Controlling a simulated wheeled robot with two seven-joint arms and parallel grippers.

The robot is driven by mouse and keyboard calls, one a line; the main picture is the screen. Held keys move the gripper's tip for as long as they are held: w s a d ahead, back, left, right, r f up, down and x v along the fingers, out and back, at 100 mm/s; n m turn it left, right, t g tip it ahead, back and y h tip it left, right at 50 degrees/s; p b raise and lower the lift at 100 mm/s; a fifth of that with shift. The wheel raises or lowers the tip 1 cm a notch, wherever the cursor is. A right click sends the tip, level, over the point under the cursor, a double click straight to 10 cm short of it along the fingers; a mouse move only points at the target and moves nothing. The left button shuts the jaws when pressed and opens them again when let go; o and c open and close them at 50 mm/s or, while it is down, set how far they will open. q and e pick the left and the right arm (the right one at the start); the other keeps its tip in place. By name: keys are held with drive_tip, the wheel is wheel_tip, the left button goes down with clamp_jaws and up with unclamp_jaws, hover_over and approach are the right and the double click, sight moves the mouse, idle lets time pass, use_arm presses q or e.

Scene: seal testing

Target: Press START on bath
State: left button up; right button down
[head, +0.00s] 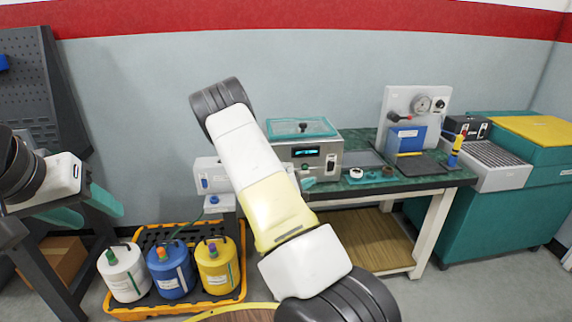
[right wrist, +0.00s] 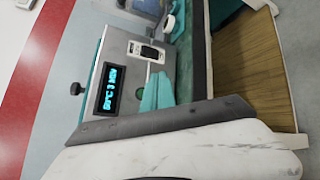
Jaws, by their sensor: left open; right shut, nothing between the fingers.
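The bath (head: 317,160) is a steel box with a teal lid on the green bench top. Its front has a lit cyan display (head: 305,152) and a white-framed rocker switch (head: 331,163). In the right wrist view the bath's display (right wrist: 111,88) and switch (right wrist: 147,52) appear sideways, with a small green button (right wrist: 154,71) between them. My right gripper (head: 308,183) is shut and empty just in front of the lower front panel. Its teal fingertips (right wrist: 157,92) are close to the green button; I cannot tell whether they touch. My left gripper (head: 87,208) is open and empty, far left.
A yellow-edged tray (head: 240,292) with white, blue and yellow containers stands on the floor. Small parts (head: 357,173) sit on the bench right of the bath, before a gauge panel (head: 432,98). A teal machine (head: 485,220) stands at the right.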

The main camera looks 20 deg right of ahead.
drive_tip(key=shift+w+d, duration=0.25)
drive_tip(key=shift+w, duration=0.8)
drive_tip(key=shift+w+d, duration=0.25)
drive_tip(key=shift+w, duration=0.8)
drive_tip(key=shift+w+d, duration=0.25)
drive_tip(key=shift+w, duration=0.8)
drive_tip(key=shift+w+d, duration=0.1)
drive_tip(key=shift+w, duration=0.3)
drive_tip(key=shift+w+d, duration=0.1)
drive_tip(key=shift+w, duration=0.25)
drive_tip(key=shift+s, duration=0.1)
drive_tip(key=shift+s+a, duration=0.2)
drive_tip(key=shift+s, duration=0.45)
drive_tip(key=shift+s+a, duration=0.2)
drive_tip(key=shift+s, duration=0.6)
drive_tip(key=shift+s+a, duration=0.2)
drive_tip(key=shift+s, duration=0.65)
drive_tip(key=shift+s+a, duration=0.2)
drive_tip(key=shift+s, duration=0.6)
